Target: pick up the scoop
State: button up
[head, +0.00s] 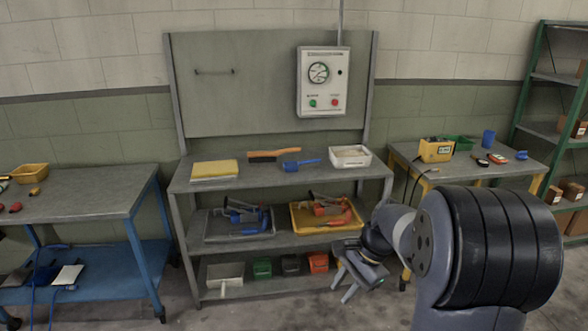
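A blue scoop (300,165) lies on the top of the grey workbench (218,188). Its wider end is at the left and its handle points right toward a white tub (350,157) with pale contents. My gripper (343,287) is low in front of the bench's right side, near the bottom shelf and well below the scoop. Its two fingers point down and left and stand apart, with nothing seen between them. My arm hides part of the bench's right end.
An orange-handled brush (272,155) lies just behind the scoop, and a yellow pad (214,170) lies at left. The lower shelf holds a grey tray (210,238) and a yellow tray (298,230) of tools. The bench top's front strip is clear.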

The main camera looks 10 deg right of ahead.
aim_at(289, 167)
jog(key=i+z, duration=0.1)
jog(key=i, duration=0.4)
jog(key=i+j+z, duration=0.1)
jog(key=i, duration=0.35)
jog(key=i+j+z, duration=0.1)
jog(key=i+j, duration=0.15)
jog(key=i, duration=0.25)
jog(key=i+j+z, duration=0.1)
jog(key=i, duration=0.35)
jog(key=i+j+z, duration=0.1)
jog(key=i+j, duration=0.2)
jog(key=i, duration=0.15)
jog(key=i+j+z, duration=0.1)
jog(key=i+j, duration=0.15)
jog(key=i, duration=0.2)
